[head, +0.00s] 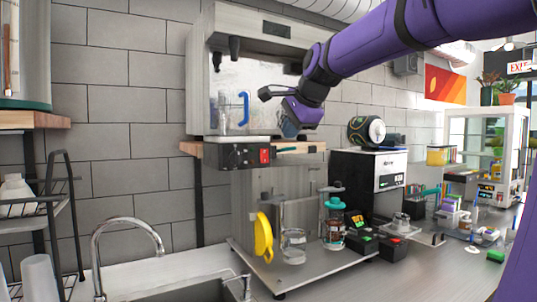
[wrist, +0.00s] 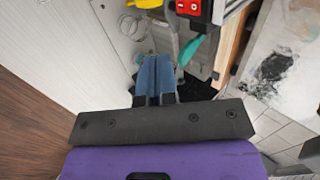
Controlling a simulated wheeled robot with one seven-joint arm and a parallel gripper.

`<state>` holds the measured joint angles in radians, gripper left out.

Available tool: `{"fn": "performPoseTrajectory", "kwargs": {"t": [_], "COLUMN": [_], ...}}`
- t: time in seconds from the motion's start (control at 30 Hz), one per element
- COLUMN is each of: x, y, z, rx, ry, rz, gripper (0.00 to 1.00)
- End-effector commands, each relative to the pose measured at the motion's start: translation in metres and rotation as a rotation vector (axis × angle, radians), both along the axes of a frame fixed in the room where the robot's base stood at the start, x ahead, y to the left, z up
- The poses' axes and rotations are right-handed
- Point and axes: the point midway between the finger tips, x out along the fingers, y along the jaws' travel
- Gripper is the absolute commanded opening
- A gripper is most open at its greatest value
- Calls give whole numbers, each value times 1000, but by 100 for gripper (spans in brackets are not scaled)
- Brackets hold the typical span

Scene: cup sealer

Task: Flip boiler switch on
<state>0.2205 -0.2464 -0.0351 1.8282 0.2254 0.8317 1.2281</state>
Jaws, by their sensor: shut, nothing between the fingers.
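The red switch (head: 264,155) sits on the dark front panel (head: 232,157) of a unit at the wooden shelf, below a large steel machine (head: 262,60). Whether the switch is on or off cannot be told. In the wrist view the red switch (wrist: 188,7) is at the top edge, partly cut off. My gripper (head: 289,128) is in front of the steel machine, to the right of and slightly above the switch. Its blue-grey fingers (wrist: 155,75) are together, empty, and apart from the switch in the wrist view.
A blue handle (head: 244,108) is on the steel machine, left of my gripper. Below are a yellow object (head: 263,238), a glass beaker (head: 293,246) and a teal-topped bottle (head: 334,225). A black and white machine (head: 370,185) stands to the right. A sink faucet (head: 125,228) is at left.

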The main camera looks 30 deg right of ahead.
Motion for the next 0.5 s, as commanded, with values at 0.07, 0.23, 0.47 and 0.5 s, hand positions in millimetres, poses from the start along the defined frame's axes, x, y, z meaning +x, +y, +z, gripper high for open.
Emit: {"fn": "performPoseTrajectory", "kwargs": {"t": [0.07,0.23,0.47,0.5], "x": [-5,-6,-4,-2], "y": [2,2,2,2], "z": [-2,-2,-4,-6], "rx": [-1,-1,-1,0], "ry": [1,1,1,2], "rz": [-1,-1,-1,0], "gripper": [0,0,0,0]}}
